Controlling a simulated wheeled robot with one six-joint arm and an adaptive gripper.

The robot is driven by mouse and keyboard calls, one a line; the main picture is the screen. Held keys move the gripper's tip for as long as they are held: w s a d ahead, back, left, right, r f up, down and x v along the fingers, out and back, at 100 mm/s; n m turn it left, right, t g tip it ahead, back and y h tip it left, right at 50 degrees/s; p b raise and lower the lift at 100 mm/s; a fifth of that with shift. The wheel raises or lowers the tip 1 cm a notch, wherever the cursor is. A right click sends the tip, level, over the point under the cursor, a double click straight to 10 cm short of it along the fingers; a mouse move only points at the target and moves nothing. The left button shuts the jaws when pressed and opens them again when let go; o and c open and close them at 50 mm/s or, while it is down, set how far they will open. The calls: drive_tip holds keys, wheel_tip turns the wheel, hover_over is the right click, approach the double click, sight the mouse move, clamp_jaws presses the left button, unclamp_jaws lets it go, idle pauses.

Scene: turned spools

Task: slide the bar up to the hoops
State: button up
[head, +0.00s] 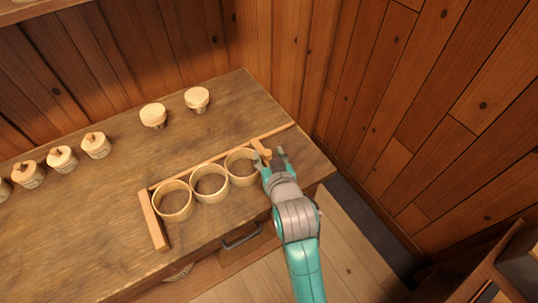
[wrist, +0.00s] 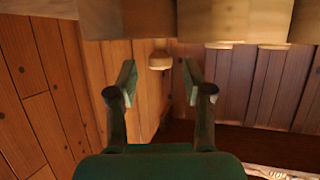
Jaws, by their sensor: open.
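Three pale wooden hoops stand side by side on the table: a left hoop (head: 173,213), a middle hoop (head: 210,197) and a right hoop (head: 242,180). A short wooden bar (head: 260,147) shows at the rail, just right of the right hoop. My gripper covers most of it, and I cannot tell its gap to the hoop. My gripper (head: 270,155) is open over the bar's place, with a finger to each side. In the wrist view, the open fingers (wrist: 160,82) show with nothing between them; a blurred wooden block (wrist: 128,20), apparently the bar, crosses the top beside the hoops (wrist: 215,22).
A thin rail (head: 280,129) runs behind the hoops, with an end piece (head: 153,220) at left. Two spools (head: 153,116) (head: 197,99) stand behind, and several more (head: 62,158) at left. Wooden walls (head: 400,90) close the back and right. A drawer handle (head: 241,238) is in front.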

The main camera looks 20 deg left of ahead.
drive_tip(key=v, duration=1.1)
drive_tip(key=shift+s, duration=0.3)
drive_tip(key=shift+d, duration=0.2)
drive_tip(key=s+d+f+m+t+h, duration=0.1)
drive_tip(key=s+d+f+m+h, duration=0.1)
drive_tip(key=s+d+f, duration=0.45)
drive_tip(key=s+d+f+m+t+h, duration=0.15)
drive_tip(key=d+f, duration=0.25)
drive_tip(key=d, duration=0.6)
drive_tip(key=s+d+m+h, duration=0.1)
drive_tip(key=s+d, duration=0.2)
drive_tip(key=s, duration=0.4)
drive_tip(key=s+d+r+m+h, duration=0.1)
drive_tip(key=s+d, duration=0.3)
drive_tip(key=s, duration=0.2)
drive_tip(key=s+d+r+m+t+h, duration=0.1)
drive_tip(key=s+d+h, duration=0.1)
drive_tip(key=s+d, duration=0.2)
drive_tip(key=s, duration=0.3)
drive_tip(key=shift+s+d, duration=0.2)
drive_tip(key=shift+s, duration=0.1)
